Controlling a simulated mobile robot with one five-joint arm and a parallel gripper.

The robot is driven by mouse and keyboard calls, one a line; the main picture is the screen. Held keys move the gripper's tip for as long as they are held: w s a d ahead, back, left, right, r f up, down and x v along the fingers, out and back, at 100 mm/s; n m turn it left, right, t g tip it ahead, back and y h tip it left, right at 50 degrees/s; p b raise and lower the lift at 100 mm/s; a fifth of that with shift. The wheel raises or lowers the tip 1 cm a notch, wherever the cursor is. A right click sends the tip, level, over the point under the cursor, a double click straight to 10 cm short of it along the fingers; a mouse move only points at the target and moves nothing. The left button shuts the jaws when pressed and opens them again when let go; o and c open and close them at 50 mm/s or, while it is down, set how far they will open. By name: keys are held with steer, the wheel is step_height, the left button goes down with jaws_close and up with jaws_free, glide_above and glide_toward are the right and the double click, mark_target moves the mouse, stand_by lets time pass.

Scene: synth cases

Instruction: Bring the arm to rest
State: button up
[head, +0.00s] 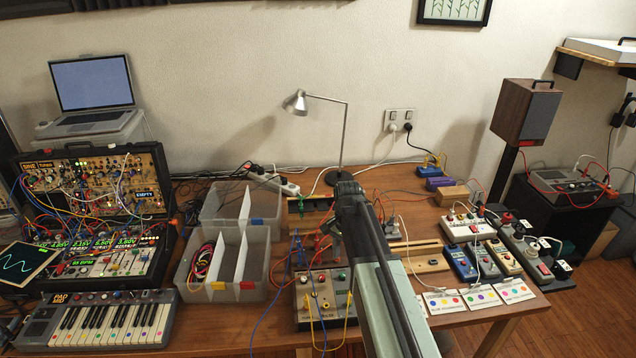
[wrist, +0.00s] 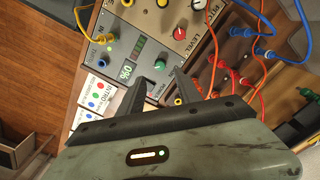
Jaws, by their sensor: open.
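My arm (head: 395,290) reaches from the bottom of the head view up over the middle of the table (head: 430,205). Its wrist end is bent downward, and my gripper (head: 332,240) hangs there, small and partly hidden by the arm. In the wrist view my gripper (wrist: 178,82) shows two dark fingers set apart, with nothing held between them. Beyond the fingers is a grey panel module (wrist: 150,45) with knobs, sockets and a small display. I cannot tell whether the fingertips touch it.
A knob box (head: 312,300) with yellow leads stands below the gripper. Clear bins (head: 196,285) stand to the left, and a desk lamp (head: 344,140) behind. Small boxes (head: 465,226) and dotted cards (head: 480,295) lie right. Loose cables cross the table around the arm.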

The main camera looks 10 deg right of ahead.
steer(key=s+n, duration=0.1)
steer(key=s, duration=0.4)
steer(key=s+n, duration=0.1)
steer(key=s, duration=0.4)
steer(key=shift+n, duration=0.3)
steer(key=shift+s+n, duration=1.15)
steer(key=shift+n, duration=0.5)
steer(key=shift+s+n, duration=1.15)
steer(key=shift+n, duration=0.5)
